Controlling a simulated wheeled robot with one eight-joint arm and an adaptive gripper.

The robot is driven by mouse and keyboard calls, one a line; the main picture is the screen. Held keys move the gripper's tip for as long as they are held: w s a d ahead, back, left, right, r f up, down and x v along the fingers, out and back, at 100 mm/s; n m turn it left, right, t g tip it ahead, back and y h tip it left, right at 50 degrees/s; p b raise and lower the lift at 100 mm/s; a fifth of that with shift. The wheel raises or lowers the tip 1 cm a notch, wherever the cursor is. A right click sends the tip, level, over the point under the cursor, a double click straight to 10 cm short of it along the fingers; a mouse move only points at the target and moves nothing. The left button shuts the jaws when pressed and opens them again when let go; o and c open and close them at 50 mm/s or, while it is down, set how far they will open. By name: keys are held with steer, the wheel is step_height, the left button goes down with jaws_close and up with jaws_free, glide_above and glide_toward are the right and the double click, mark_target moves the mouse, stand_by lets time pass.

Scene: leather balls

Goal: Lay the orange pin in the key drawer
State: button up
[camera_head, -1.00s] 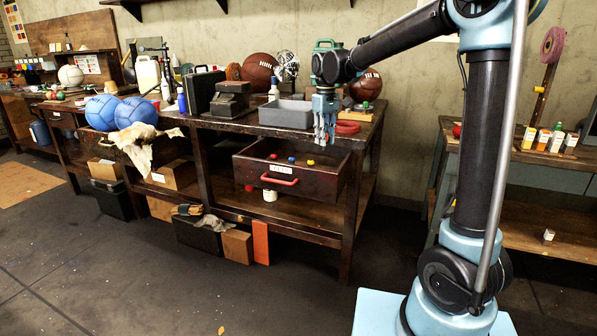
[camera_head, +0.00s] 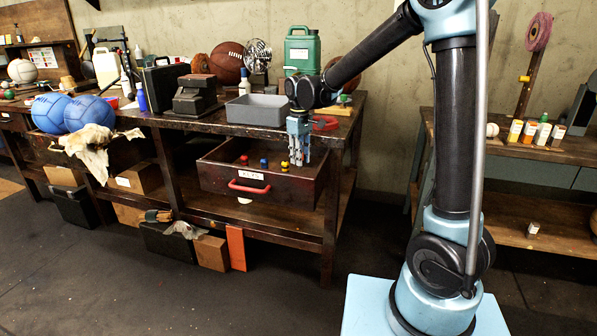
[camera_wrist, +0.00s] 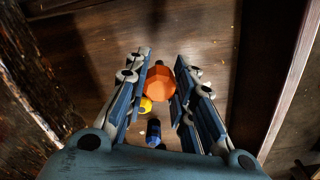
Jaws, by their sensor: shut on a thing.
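The orange pin (camera_wrist: 160,84) shows in the wrist view as a faceted orange head between my fingertips. My gripper (camera_head: 299,163) is shut on it, pointing down over the right part of the open key drawer (camera_head: 258,195). In the head view I cannot make out the orange pin behind the fingers. The drawer is dark wood with a red handle and a white label. Inside are a red pin (camera_head: 244,159), a blue pin (camera_head: 264,163) and a yellow pin (camera_head: 284,165). The wrist view also shows the yellow pin (camera_wrist: 146,105) and blue pin (camera_wrist: 154,133) below my fingers.
The workbench top above the drawer holds a grey tray (camera_head: 257,110), a red ring (camera_head: 325,123) and a green canister (camera_head: 301,52). The drawer's side wall (camera_wrist: 276,80) stands right of my fingers in the wrist view. The drawer floor beneath has free room.

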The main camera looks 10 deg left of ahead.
steer(key=shift+s+a+f, duration=0.1)
steer(key=shift+a+f, duration=0.05)
steer(key=shift+f, duration=0.3)
steer(key=shift+s+a+f, duration=0.1)
steer(key=shift+f, duration=2.1)
steer(key=o, duration=1)
steer(key=shift+f, duration=0.1)
step_height(320, 180, up, 12)
steer(key=shift+s+r, duration=0.1)
steer(key=shift+r, duration=0.05)
